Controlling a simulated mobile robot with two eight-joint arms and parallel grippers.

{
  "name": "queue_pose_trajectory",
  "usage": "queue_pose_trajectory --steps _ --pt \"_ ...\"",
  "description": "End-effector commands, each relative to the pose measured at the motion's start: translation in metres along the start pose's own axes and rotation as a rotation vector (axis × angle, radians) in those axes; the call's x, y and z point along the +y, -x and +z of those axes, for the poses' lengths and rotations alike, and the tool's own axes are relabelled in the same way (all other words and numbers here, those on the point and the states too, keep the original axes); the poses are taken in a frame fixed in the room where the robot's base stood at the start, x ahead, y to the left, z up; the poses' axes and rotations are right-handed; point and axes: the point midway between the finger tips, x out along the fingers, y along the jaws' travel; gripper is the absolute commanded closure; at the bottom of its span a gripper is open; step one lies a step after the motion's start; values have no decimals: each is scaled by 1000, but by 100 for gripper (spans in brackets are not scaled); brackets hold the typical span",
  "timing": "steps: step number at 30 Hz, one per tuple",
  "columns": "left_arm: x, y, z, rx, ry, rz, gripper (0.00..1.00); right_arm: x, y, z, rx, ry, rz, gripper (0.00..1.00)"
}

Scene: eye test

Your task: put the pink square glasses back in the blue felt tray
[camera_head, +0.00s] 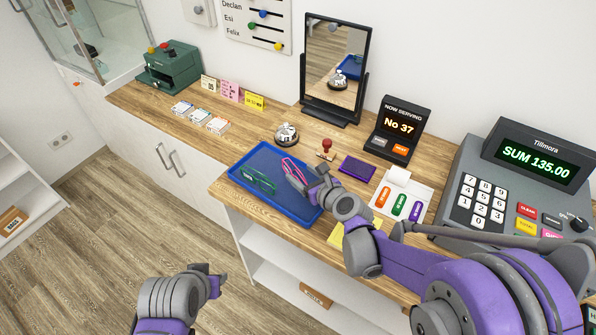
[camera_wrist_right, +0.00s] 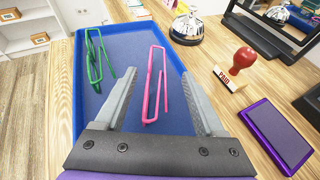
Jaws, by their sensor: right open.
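The pink square glasses (camera_head: 291,168) are inside the blue felt tray (camera_head: 283,209), toward its right side. In the right wrist view the pink glasses (camera_wrist_right: 149,98) appear over the bare blue floor of the tray (camera_wrist_right: 118,62), lying between my fingers in the picture. My right gripper (camera_head: 306,176) is open and reaches in over the tray's right part. Its two fingers show apart in the right wrist view (camera_wrist_right: 160,76), with no grip on the glasses. My left gripper (camera_head: 214,278) is low in front of the counter, away from the tray; its jaw state is unclear.
Green glasses (camera_head: 259,180) are in the tray's left part. A bell (camera_head: 286,134), a red-handled stamp (camera_head: 327,148) and a purple pad (camera_head: 357,168) stand near the tray. A cash register (camera_head: 482,197) is at right. The wooden counter left of the bell holds small cards (camera_head: 208,121).

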Motion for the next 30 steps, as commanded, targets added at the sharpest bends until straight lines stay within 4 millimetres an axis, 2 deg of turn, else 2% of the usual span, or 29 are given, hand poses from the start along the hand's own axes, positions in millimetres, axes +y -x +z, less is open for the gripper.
queue_pose_trajectory --steps 1,6,12,18,30 --pt "0 -1 1 -1 0 0 64 0 12 -1 0 -1 -2 29" --pt "0 0 0 0 0 0 64 0 48 0 0 -2 -2 29" --pt "0 1 -2 2 0 0 64 0 78 0 0 -1 -1 29" --pt "0 2 -2 2 0 0 64 0 90 0 0 -1 1 29" --pt "0 2 -2 2 0 0 64 2 93 -1 11 45 3 29"
